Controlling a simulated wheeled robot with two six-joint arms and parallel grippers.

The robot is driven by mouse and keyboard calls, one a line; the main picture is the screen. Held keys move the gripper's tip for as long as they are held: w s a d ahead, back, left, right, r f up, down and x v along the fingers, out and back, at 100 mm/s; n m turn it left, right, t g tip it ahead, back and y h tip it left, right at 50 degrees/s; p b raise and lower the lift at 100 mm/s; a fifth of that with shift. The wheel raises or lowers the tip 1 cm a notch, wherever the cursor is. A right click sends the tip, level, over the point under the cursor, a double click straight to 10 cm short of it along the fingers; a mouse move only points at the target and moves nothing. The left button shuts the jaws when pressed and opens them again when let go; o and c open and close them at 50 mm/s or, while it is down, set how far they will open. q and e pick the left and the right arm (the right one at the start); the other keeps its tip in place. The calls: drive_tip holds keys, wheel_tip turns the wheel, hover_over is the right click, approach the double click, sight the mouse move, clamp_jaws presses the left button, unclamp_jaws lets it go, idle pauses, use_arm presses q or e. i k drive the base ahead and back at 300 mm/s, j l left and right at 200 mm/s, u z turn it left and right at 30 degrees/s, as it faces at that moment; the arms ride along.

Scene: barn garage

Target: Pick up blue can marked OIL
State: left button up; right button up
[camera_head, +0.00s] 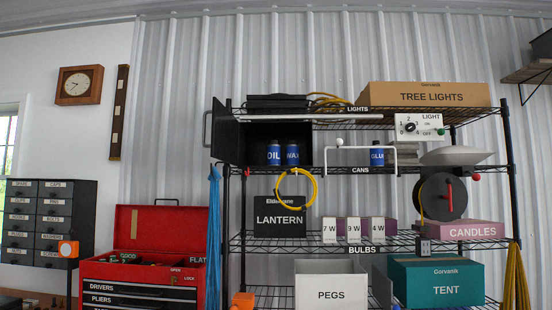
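The blue can marked OIL (273,155) stands upright inside a black open-fronted box (308,131) on the shelf labelled CANS. The box's door is swung open to the left. A similar blue can marked WAX (292,155) stands close on its right. A third blue can, which seems to read GLUE (377,158), stands further right on the same shelf, outside the box and behind a white bar frame. Neither of my grippers shows in the head view.
A white bar frame (360,148) stands right of the box. A yellow cable loop (313,189) hangs below the cans. A red toolbox (160,225) with its lid up stands lower left.

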sight(274, 150)
drive_tip(key=i+l+u, duration=0.1)
drive_tip(key=u, duration=0.3)
drive_tip(key=i+l+u, duration=0.2)
drive_tip(key=u, duration=0.15)
drive_tip(key=i, duration=0.05)
